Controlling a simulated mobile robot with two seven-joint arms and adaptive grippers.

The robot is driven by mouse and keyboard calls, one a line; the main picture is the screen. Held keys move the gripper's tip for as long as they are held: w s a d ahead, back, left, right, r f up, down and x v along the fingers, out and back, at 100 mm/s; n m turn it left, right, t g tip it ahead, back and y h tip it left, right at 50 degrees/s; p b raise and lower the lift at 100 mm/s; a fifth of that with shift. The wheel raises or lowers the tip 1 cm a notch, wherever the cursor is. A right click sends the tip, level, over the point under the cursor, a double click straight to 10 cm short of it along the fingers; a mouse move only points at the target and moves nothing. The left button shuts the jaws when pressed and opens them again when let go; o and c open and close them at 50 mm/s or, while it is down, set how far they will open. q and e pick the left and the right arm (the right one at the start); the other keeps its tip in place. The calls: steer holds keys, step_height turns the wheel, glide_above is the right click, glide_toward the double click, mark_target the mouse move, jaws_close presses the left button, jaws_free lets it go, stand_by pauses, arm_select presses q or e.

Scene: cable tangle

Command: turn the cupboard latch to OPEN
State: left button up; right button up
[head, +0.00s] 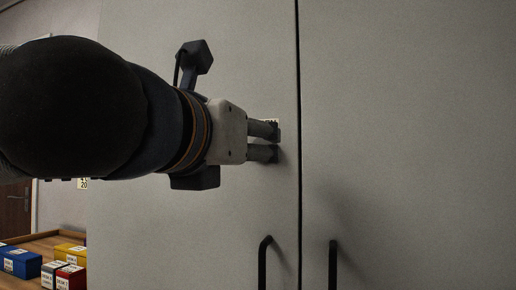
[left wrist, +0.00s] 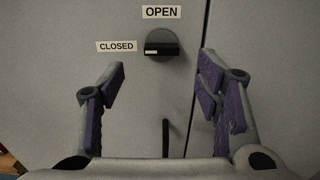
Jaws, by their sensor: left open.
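The cupboard latch (left wrist: 162,46) is a dark round knob with a bar grip and a white mark at its left end. The bar lies about level, with the mark on the side of the CLOSED label (left wrist: 116,46). The OPEN label (left wrist: 161,12) is above the knob. My left gripper (left wrist: 162,62) is open, one finger to each side of the latch, apart from it in the picture. In the head view my left gripper (head: 276,142) points at the left door, and its fingers hide the latch. My right gripper is not in view.
The left door (head: 240,60) and right door (head: 410,110) meet at a dark seam. Black handles, left (head: 263,262) and right (head: 333,265), stick out below. A wooden table (head: 35,245) with coloured boxes (head: 22,263) is at lower left.

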arm_select(q)
steer(key=x, duration=0.7)
steer(key=shift+d, duration=0.1)
steer(key=shift+c, duration=0.5)
steer(key=c, duration=1.1)
